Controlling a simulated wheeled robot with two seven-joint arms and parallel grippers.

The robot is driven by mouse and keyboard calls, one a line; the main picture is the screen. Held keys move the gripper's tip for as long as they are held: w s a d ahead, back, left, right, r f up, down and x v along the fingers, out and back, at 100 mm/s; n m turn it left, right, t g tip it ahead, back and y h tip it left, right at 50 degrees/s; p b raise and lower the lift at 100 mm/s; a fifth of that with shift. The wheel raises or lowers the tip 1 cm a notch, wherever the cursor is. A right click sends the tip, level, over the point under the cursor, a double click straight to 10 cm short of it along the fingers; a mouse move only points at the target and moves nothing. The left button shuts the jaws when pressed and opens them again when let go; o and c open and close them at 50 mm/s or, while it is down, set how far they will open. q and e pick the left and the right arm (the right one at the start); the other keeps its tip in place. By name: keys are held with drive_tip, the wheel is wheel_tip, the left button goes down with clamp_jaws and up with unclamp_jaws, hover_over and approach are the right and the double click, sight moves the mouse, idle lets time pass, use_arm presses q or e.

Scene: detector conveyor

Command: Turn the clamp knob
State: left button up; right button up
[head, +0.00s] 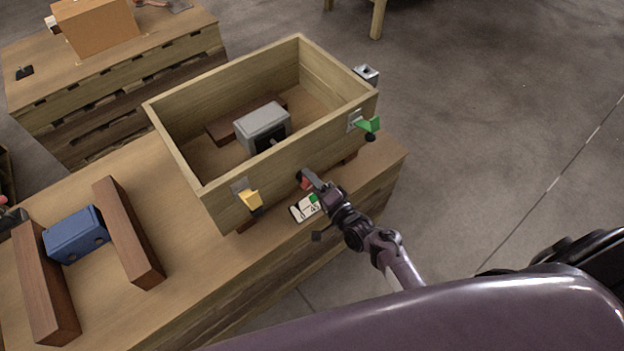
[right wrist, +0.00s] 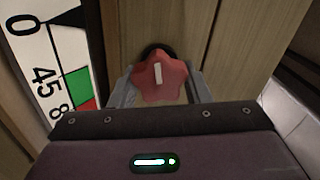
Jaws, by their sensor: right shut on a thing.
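The clamp knob (head: 304,183) is a red star-shaped knob on the front wall of the wooden box (head: 215,190). In the right wrist view the knob (right wrist: 170,85) has a white line that runs nearly upright in the picture. My right gripper (head: 309,179) is shut on the knob, with one grey finger on each side (right wrist: 163,94). Its fingers hide part of the knob in the head view. A white scale card (head: 298,210) with numbers and green and red patches lies beside the gripper.
A grey block (head: 262,118) with a dark opening sits inside the box. A yellow clip (head: 250,199) and a green clip (head: 369,125) stick out from the box front. A blue block (head: 76,236) stands between two brown bars on the workbench (head: 185,255).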

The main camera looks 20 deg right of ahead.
idle(0.4)
drive_tip(key=o, duration=1)
drive_tip(key=v, duration=0.8)
drive_tip(key=shift+w, duration=0.1)
